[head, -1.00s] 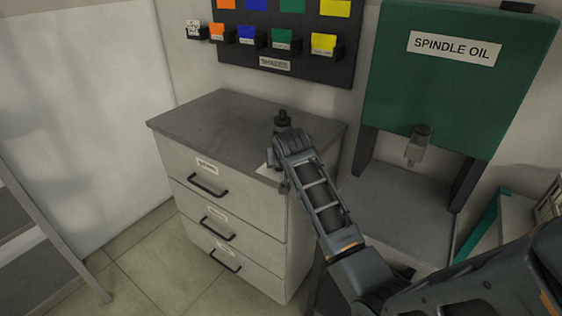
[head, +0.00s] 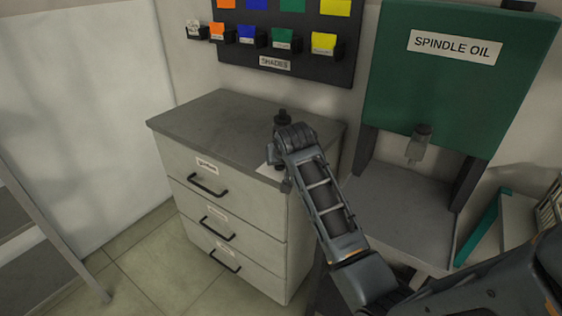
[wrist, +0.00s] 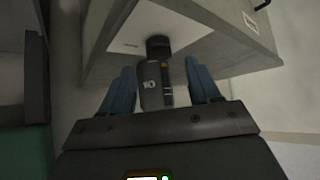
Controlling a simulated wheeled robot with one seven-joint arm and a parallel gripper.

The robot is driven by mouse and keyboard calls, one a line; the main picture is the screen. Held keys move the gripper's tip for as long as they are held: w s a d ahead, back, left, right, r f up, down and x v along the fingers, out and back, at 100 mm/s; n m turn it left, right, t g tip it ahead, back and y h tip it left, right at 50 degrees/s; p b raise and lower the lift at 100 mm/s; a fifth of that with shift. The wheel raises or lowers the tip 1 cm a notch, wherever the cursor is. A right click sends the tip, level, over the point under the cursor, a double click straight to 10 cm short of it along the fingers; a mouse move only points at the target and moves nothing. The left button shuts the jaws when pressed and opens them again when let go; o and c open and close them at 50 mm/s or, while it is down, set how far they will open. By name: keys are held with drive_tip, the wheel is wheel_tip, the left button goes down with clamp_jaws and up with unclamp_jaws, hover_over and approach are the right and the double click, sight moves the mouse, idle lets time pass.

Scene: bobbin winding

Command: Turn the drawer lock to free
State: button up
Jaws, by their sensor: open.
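The drawer cabinet (head: 235,135) has a grey top and several labelled drawers with dark handles, all shut. A pale plate (head: 266,168) lies at the right front of its top and also shows in the wrist view (wrist: 190,22). On that plate, in the wrist view, is what looks like the lock: a dark round collar (wrist: 158,46) with a grey marked body (wrist: 154,85) toward the camera. My gripper (wrist: 159,70) is open, its two blue fingers apart on either side of this body. I cannot tell whether they touch it. My wrist largely hides the lock in the head view.
A green SPINDLE OIL tank (head: 455,85) with a spout (head: 418,142) stands right of the cabinet, over a grey shelf. A dark SHADES board (head: 285,45) with coloured bins hangs behind. The left part of the cabinet top is clear.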

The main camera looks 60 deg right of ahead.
drive_tip(key=shift+v, duration=2.3)
drive_tip(key=s+a+f+n+t+y, duration=0.1)
drive_tip(key=s+a+f+n, duration=0.2)
drive_tip(key=a, duration=0.4)
drive_tip(key=s+a+f+t+y, duration=0.1)
drive_tip(key=s+a+f+t, duration=0.1)
drive_tip(key=s+a+f, duration=0.35)
drive_tip(key=s+a+f+n+t, duration=0.1)
drive_tip(key=s+a+n, duration=0.1)
drive_tip(key=a, duration=0.7)
drive_tip(key=s+a+r+n+t+y, duration=0.2)
drive_tip(key=s+a+r, duration=0.3)
drive_tip(key=s, duration=0.6)
drive_tip(key=s+a+r+n+t+y, duration=0.2)
drive_tip(key=s+a+r, duration=0.4)
drive_tip(key=s, duration=0.4)
drive_tip(key=shift+s+a+r+n+t+y+b, duration=0.2)
drive_tip(key=shift+s+a+n+t+y+b, duration=0.2)
drive_tip(key=shift+a, duration=0.25)
